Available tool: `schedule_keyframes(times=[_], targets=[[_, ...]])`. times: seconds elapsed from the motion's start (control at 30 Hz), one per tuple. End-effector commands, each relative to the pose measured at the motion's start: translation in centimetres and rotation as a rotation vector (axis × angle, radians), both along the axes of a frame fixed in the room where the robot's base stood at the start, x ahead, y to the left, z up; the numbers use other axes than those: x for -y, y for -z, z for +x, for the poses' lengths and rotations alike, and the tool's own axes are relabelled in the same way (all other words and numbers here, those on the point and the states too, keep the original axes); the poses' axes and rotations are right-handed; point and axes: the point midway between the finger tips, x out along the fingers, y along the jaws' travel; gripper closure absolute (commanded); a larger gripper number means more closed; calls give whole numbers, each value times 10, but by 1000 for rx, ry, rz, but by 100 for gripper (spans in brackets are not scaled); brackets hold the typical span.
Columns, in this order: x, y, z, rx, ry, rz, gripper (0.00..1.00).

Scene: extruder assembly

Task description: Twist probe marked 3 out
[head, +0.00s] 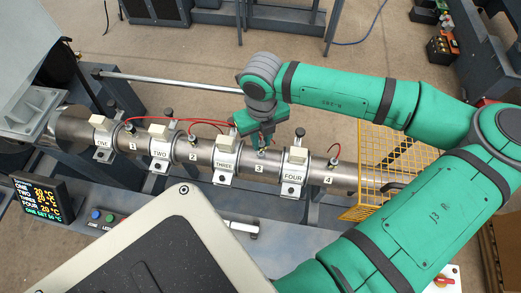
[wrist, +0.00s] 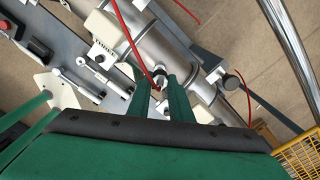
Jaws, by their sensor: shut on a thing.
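Probe 3 (head: 262,153) stands in the steel barrel (head: 310,172) just above the label marked 3 (head: 259,169), between the bands marked THREE and FOUR. My gripper (head: 262,142) is over it from above, jaws shut on its upper part. In the wrist view, the green fingertips (wrist: 160,88) close around the probe's metal fitting (wrist: 159,77), and a red wire (wrist: 131,42) runs up from it. The fingers hide much of the probe, and I cannot tell how far it sits in the barrel.
Probe 2 (head: 193,138) and probe 4 (head: 334,161) stand in the barrel on either side, with red wires. Black-knobbed clamps, such as the one on band FOUR (head: 300,133), rise close by. A yellow mesh guard (head: 378,160) is at the right. A temperature display (head: 42,201) is at left.

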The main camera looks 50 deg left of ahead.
Motion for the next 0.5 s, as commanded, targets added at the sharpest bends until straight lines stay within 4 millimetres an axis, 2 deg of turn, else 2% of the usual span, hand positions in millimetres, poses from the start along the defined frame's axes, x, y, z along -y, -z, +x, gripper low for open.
schedule_keyframes(times=[0.5], targets=[[0,-31,0,1,-2,0,100]])
